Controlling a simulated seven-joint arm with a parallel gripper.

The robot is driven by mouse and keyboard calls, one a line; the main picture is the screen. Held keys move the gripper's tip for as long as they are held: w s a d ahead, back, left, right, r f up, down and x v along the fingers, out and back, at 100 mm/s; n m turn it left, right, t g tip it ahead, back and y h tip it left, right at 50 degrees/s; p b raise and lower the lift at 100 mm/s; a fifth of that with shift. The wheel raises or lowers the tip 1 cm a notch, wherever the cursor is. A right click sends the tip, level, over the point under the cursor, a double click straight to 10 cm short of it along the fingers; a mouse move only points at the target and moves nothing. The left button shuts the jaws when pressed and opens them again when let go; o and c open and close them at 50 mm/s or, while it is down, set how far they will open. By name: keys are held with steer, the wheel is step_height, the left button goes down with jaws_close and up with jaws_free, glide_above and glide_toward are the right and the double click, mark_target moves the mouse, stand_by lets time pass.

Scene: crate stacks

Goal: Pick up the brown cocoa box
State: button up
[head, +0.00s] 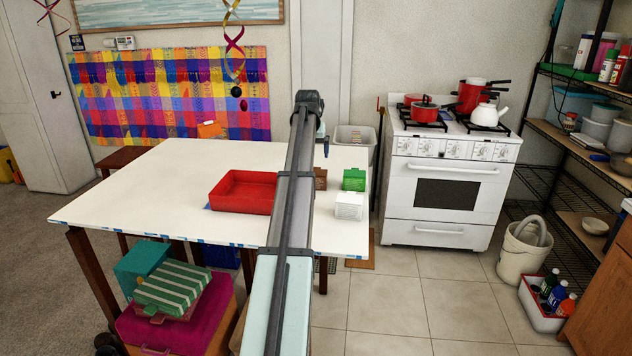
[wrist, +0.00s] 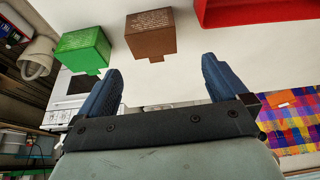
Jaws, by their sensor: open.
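The brown cocoa box (head: 321,178) stands on the white table, partly hidden behind my arm in the head view. In the wrist view the brown box (wrist: 150,36) shows whole, at the top, just beyond the fingertips. My gripper (wrist: 160,68) is open and empty, its two blue fingers spread wide, apart from the box. In the head view only a small part of my gripper (head: 325,147) shows, above the table and behind the arm.
A red tray (head: 243,208) lies left of my arm. The white table (head: 130,200) is clear at the left. A stove (head: 445,190) stands beyond its right side.

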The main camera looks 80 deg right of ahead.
mark_target(316, 172)
steer(key=x, duration=0.9)
steer(key=s+x, duration=0.1)
steer(key=x, duration=0.3)
steer(key=shift+s+d+f, duration=0.1)
steer(key=shift+d+f, duration=0.2)
steer(key=shift+c, duration=0.5)
steer(key=c, duration=0.6)
